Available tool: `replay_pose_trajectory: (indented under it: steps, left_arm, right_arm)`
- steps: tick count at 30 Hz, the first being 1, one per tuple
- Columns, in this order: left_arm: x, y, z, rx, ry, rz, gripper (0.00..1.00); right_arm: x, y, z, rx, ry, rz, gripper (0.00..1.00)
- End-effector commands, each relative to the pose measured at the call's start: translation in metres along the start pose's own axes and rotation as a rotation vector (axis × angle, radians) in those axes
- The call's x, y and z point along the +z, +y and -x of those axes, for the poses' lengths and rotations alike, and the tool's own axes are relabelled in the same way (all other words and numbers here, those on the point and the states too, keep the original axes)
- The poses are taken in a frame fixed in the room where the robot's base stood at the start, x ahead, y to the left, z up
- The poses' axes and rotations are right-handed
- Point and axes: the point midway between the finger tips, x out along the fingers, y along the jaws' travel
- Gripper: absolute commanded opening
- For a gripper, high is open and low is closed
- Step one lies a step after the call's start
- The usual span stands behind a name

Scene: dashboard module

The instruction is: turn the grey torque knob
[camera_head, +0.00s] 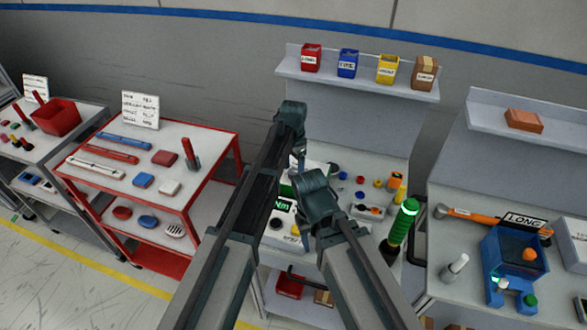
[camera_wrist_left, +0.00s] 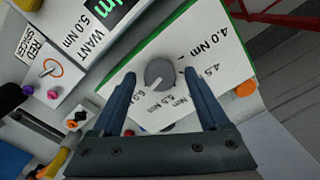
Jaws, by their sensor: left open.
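The grey torque knob (camera_wrist_left: 160,72) shows in the left wrist view, on a white dial plate (camera_wrist_left: 205,35) with a green edge. The plate reads 4.0, 4.5, 5.5 and 6.0 Nm. The knob's white mark points down-left, toward the 6.0 label. My left gripper (camera_wrist_left: 159,78) is open, with one finger on each side of the knob. A gap shows on both sides, and depth is hard to judge. In the head view, my arms hide much of the area around the left hand.
A green-lettered Nm display (camera_head: 283,206) stands on the bench; in the wrist view a sign beside it reads WANT 5.0 Nm. A green-black driver (camera_head: 403,228) stands at right. A blue fixture (camera_head: 513,255) sits farther right. A red cart (camera_head: 140,165) stands at left.

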Motion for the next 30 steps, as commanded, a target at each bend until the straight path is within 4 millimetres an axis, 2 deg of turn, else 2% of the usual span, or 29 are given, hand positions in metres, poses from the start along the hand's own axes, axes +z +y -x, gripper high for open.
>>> replay_pose_trajectory:
  steps: [5, 11, 30]
  left_arm:
    - [0.0, 0.0, 0.003, 0.0, 0.0, 0.0, 0.78]
    - [0.0, 0.0, 0.018, 0.0, 0.0, 0.0, 0.78]
    - [0.0, 0.0, 0.112, 0.0, 0.0, 0.0, 0.78]
  right_arm:
    - [0.0, 0.0, 0.003, 0.0, 0.0, 0.0, 0.5]
    - [0.001, 0.002, 0.018, 0.0, 0.0, 0.001, 0.5]
    - [0.006, 0.01, 0.111, -0.002, 0.0, -0.008, 0.5]
